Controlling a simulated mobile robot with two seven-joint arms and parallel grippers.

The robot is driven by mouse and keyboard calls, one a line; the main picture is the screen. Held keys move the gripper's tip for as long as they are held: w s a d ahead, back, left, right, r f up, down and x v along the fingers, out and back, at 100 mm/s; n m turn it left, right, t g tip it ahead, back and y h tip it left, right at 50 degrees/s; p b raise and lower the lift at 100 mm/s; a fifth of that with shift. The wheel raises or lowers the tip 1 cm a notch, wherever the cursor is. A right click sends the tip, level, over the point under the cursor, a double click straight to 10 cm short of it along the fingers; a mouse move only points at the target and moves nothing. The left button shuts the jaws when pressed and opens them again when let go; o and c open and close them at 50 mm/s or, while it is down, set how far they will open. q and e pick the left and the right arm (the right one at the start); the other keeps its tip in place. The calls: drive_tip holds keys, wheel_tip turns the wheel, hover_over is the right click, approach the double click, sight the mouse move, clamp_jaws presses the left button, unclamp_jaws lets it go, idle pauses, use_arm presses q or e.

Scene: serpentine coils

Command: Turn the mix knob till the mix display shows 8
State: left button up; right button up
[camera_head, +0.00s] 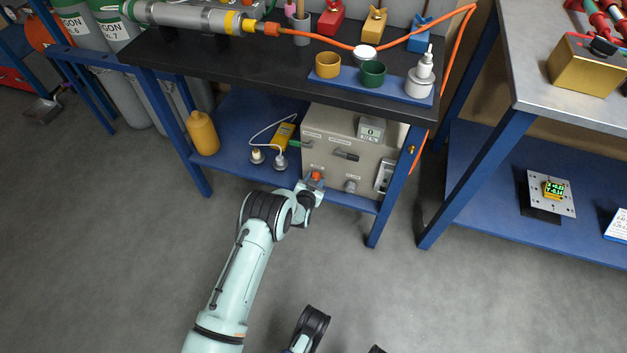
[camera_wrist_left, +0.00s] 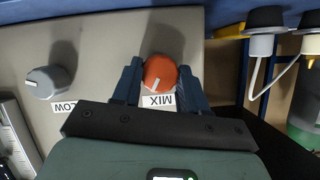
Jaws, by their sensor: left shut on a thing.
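The orange mix knob (camera_head: 316,175) is low on the front of a beige box (camera_head: 322,128) on the bench's lower shelf. In the left wrist view the knob (camera_wrist_left: 160,73) has a pale pointer line and a MIX label (camera_wrist_left: 158,101), seen upside down. My left gripper (camera_head: 313,186) is at the knob; in the wrist view its two blue fingers (camera_wrist_left: 161,80) are closed on the knob's sides. A small display (camera_head: 371,129) is at the box's upper right; its digit is too small to read surely.
A grey flow knob (camera_head: 351,186) sits right of the mix knob, also in the wrist view (camera_wrist_left: 48,82). A yellow device (camera_head: 284,135) and a yellow bottle (camera_head: 202,132) stand left of the box. A blue table leg (camera_head: 388,190) is at the right. The floor in front is clear.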

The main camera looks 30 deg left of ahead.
use_arm(q)
drive_tip(key=m+y, duration=0.2)
drive_tip(key=m, duration=0.1)
drive_tip(key=shift+w+d+b, duration=0.1)
drive_tip(key=shift+d+b, duration=0.15)
drive_tip(key=shift+b, duration=0.15)
drive_tip(key=shift+f+m+y, duration=0.1)
drive_tip(key=shift+m+y, duration=0.9)
drive_tip(key=shift+m, duration=0.4)
use_arm(e)
drive_tip(key=shift+s+d+f+g, duration=0.1)
drive_tip(key=shift+s+f+g, duration=0.25)
drive_tip(key=shift+s, duration=0.55)
use_arm(q)
drive_tip(key=o, duration=1.1)
drive_tip(key=shift+c, duration=0.2)
drive_tip(key=p+v, duration=0.5)
drive_tip(key=v, duration=0.8)
use_arm(e)
drive_tip(key=w+a+r+t, duration=0.1)
drive_tip(key=w+r+t, duration=0.2)
drive_tip(key=w+r, duration=0.3)
drive_tip(key=w, duration=0.3)
drive_tip(key=shift+w+a+r, duration=0.15)
drive_tip(key=shift+w, duration=0.2)
drive_tip(key=shift+t, duration=0.25)
